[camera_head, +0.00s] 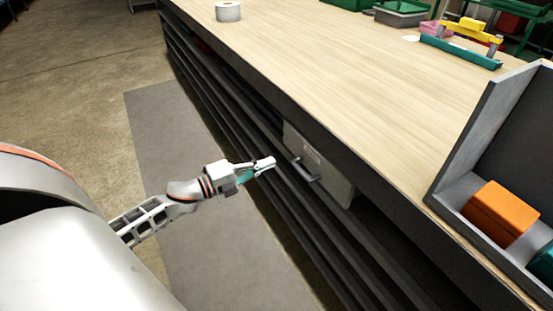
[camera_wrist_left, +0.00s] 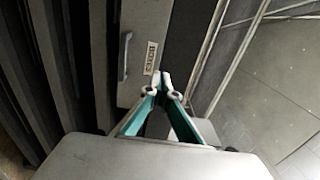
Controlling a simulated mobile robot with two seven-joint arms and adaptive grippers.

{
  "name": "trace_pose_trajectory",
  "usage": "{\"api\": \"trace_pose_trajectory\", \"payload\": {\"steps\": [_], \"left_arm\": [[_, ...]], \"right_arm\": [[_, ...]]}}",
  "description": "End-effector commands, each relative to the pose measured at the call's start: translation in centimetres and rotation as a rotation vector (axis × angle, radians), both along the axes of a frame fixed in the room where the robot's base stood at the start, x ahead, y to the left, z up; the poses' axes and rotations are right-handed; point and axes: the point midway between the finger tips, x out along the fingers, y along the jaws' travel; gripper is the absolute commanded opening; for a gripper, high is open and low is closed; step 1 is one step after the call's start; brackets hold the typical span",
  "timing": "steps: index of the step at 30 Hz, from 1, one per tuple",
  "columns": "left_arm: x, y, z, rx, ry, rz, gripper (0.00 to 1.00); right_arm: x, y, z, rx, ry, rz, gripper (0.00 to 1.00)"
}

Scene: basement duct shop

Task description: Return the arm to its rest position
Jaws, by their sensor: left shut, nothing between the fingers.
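My left gripper (camera_head: 262,164) is shut and empty in the head view. It is in front of the side of the workbench, to the left of a grey drawer (camera_head: 338,182) and its handle (camera_head: 305,169), apart from them as far as I can tell. In the left wrist view the gripper's fingertips (camera_wrist_left: 161,82) meet. The grey drawer front (camera_wrist_left: 135,75) with a label and the handle (camera_wrist_left: 124,57) lie beyond them. The drawer looks closed or nearly so; I cannot tell exactly. My right gripper is not in view.
The wooden benchtop (camera_head: 350,75) is mostly bare. A white roll (camera_head: 228,12) stands at its far left edge. A grey open bin (camera_head: 500,130) with an orange block (camera_head: 500,212) stands at the right. Dark slatted shelving (camera_head: 225,95) runs below. A grey mat (camera_head: 190,150) covers the floor beside it.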

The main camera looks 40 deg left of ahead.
Motion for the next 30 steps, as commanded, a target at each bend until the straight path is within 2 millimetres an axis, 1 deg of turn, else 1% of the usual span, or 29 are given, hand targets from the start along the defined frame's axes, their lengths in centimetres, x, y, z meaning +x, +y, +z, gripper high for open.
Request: {"api": "trace_pose_trajectory", "payload": {"steps": [3, 10, 12, 14, 17, 18, 20, 21, 25, 30], "left_arm": [[-0.5, 0.2, 0.1, 0.001, -0.001, 0.001, 0.00], [-0.7, 0.2, 0.0, -0.004, 0.002, 0.001, 0.00], [-1.1, -0.4, -0.6, -0.030, 0.017, 0.008, 0.00], [-2.1, -1.5, -1.6, -0.081, 0.049, 0.024, 0.00], [-5.0, -4.4, -4.4, -0.231, 0.149, 0.081, 0.00], [-6.6, -5.9, -5.6, -0.312, 0.204, 0.114, 0.00], [-9.4, -8.1, -7.5, -0.440, 0.299, 0.174, 0.00], [-11.2, -9.6, -8.7, -0.520, 0.363, 0.213, 0.00], [-16.4, -13.4, -11.1, -0.737, 0.545, 0.323, 0.00], [-21.9, -17.4, -12.6, -0.942, 0.734, 0.436, 0.00]], "right_arm": [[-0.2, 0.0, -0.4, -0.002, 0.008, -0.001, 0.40], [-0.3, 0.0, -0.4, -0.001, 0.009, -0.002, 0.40], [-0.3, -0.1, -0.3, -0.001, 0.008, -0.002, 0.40], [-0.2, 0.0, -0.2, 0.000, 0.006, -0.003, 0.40], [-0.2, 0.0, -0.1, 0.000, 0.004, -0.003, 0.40], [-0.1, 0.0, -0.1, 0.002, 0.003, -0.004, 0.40], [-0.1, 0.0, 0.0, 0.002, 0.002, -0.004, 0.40], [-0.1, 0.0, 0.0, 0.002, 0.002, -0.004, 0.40], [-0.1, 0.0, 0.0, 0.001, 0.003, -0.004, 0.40], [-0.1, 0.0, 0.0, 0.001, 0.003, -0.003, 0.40]]}}
